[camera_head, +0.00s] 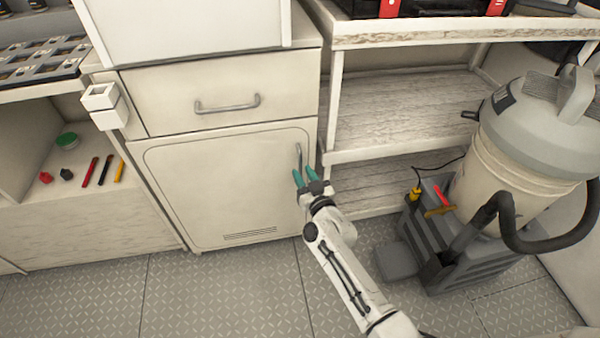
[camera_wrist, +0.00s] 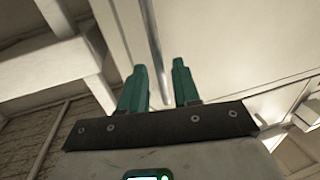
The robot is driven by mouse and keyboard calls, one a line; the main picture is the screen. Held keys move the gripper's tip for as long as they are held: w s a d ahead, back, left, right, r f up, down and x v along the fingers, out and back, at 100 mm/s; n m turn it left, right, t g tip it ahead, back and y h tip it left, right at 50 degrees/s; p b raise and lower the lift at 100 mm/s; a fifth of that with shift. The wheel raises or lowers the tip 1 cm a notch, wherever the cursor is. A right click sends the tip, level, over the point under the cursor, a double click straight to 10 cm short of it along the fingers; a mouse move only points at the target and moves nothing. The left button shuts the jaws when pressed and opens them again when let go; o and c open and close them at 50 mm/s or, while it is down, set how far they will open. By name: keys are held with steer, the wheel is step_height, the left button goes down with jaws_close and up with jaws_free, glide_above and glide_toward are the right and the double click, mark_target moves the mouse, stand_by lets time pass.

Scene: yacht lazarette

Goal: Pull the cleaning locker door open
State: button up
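The cleaning locker door (camera_head: 215,190) is a cream panel with rounded corners under a drawer, and it looks closed. A slim vertical metal handle (camera_head: 299,156) is near its upper right edge. My gripper (camera_head: 305,174) has teal fingers and is at the lower end of this handle. In the wrist view the fingers (camera_wrist: 160,85) are apart, and the handle (camera_wrist: 155,50) runs up from the gap between them.
A drawer with a horizontal handle (camera_head: 228,104) is above the door. Open wooden shelves (camera_head: 400,120) stand to the right. A vacuum cleaner (camera_head: 520,150) and a dark grey crate (camera_head: 470,250) are at the right on the floor. The patterned floor (camera_head: 220,290) before the door is clear.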

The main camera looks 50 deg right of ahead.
steer(key=shift+b+x, duration=0.35)
steer(key=shift+x, duration=1.1)
jaws_close()
